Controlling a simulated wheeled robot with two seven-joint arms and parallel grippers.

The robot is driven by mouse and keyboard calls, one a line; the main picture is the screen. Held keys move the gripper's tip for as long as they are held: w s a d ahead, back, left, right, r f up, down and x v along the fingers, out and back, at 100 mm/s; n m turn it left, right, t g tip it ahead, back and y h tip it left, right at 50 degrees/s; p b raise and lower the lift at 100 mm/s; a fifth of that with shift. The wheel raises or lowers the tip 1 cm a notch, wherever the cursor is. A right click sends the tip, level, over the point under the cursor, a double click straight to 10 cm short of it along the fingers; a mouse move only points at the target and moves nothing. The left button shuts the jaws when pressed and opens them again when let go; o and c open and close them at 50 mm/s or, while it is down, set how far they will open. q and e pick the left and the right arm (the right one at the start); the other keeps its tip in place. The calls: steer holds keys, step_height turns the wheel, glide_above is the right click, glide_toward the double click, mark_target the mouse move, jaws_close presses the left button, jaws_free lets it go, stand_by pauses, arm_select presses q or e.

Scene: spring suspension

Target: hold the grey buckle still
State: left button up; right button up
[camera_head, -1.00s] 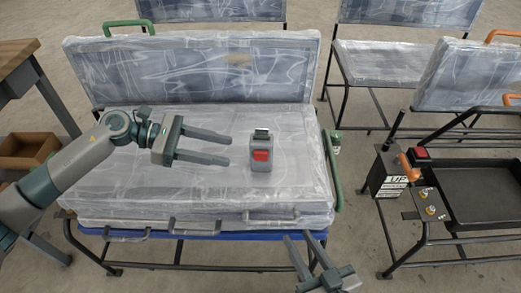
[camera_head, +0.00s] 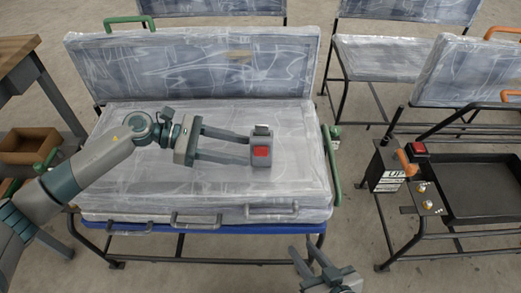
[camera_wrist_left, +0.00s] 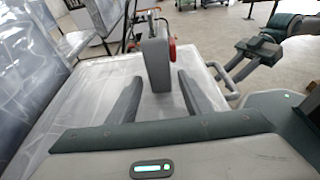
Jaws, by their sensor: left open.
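The grey buckle (camera_head: 262,147) with its red button stands upright on the plastic-wrapped seat (camera_head: 150,185). My left gripper (camera_head: 246,148) is open and level, its fingertips reaching the buckle's left side. In the left wrist view the buckle (camera_wrist_left: 156,58) stands between and just beyond the two fingers of my left gripper (camera_wrist_left: 158,85), with a gap on either side. Whether a fingertip touches it cannot be told. My right gripper (camera_head: 304,252) is at the bottom of the head view, below the seat's front edge, its two fingers apart and empty.
The wrapped backrest (camera_head: 190,70) rises behind the seat. Grey handles (camera_head: 196,222) line the seat's front edge, and a green armrest (camera_head: 332,165) stands at its right. A black tray frame (camera_head: 485,185) is further right. A wooden table (camera_head: 18,50) is at far left.

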arm_select(q)
steer(key=x, duration=0.3)
steer(key=shift+d, duration=0.1)
steer(key=shift+x, duration=1.1)
steer(key=c, duration=1.1)
steer(key=shift+o, duration=0.2)
arm_select(e)
jaws_close()
stand_by(1.0)
